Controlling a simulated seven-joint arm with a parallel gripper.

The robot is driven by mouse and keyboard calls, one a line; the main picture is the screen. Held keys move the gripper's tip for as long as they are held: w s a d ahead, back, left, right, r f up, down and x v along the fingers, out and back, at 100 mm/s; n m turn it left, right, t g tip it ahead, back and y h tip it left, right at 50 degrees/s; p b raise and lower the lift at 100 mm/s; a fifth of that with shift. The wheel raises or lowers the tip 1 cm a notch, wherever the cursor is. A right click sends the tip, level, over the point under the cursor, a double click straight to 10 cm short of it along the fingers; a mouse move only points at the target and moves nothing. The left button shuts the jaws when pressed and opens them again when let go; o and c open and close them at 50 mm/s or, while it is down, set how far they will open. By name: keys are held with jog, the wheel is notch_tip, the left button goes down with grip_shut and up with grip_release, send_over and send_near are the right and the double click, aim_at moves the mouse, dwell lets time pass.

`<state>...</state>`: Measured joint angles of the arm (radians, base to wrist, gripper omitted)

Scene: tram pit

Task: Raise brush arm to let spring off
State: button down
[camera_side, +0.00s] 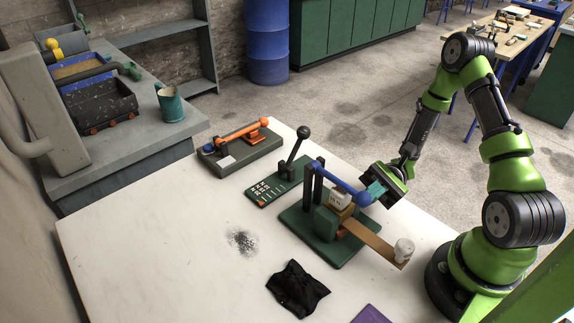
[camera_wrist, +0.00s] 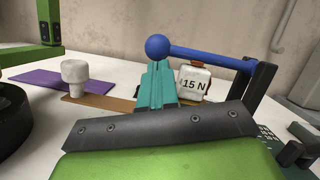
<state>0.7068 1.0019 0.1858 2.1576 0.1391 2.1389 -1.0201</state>
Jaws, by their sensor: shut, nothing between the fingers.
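The blue brush arm (camera_side: 338,179) runs from dark posts (camera_side: 313,184) on a green base (camera_side: 322,243) down to a ball end. In the wrist view the brush arm (camera_wrist: 210,56) looks nearly level, with its ball at the left. My gripper (camera_side: 375,190) is shut and empty, its teal fingertips close beside the ball. In the wrist view my gripper (camera_wrist: 156,72) has its tips just below the ball; I cannot tell whether they touch. A white block marked 15 N (camera_wrist: 194,84) sits under the arm. I cannot make out the spring.
A brown strip (camera_side: 368,237) extends from the base to a whitish knob (camera_side: 404,250). A black cloth (camera_side: 297,289) and dark powder (camera_side: 242,241) lie in front. A lever on a green plate (camera_side: 267,190) and an orange-handled device (camera_side: 240,149) stand behind. The table's left side is clear.

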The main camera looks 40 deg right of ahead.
dwell(0.3)
notch_tip(320, 180, up, 9)
jog(key=w+m+t, duration=0.1)
jog(key=m+t, duration=0.4)
jog(key=m, duration=0.7)
jog(key=w+r+m+t+h, duration=0.2)
jog(key=w+r+m, duration=0.3)
jog(key=w+m, duration=0.5)
jog(key=shift+r+m+h, duration=0.35)
jog(key=shift+m+h, duration=0.05)
jog(key=shift+m, duration=0.4)
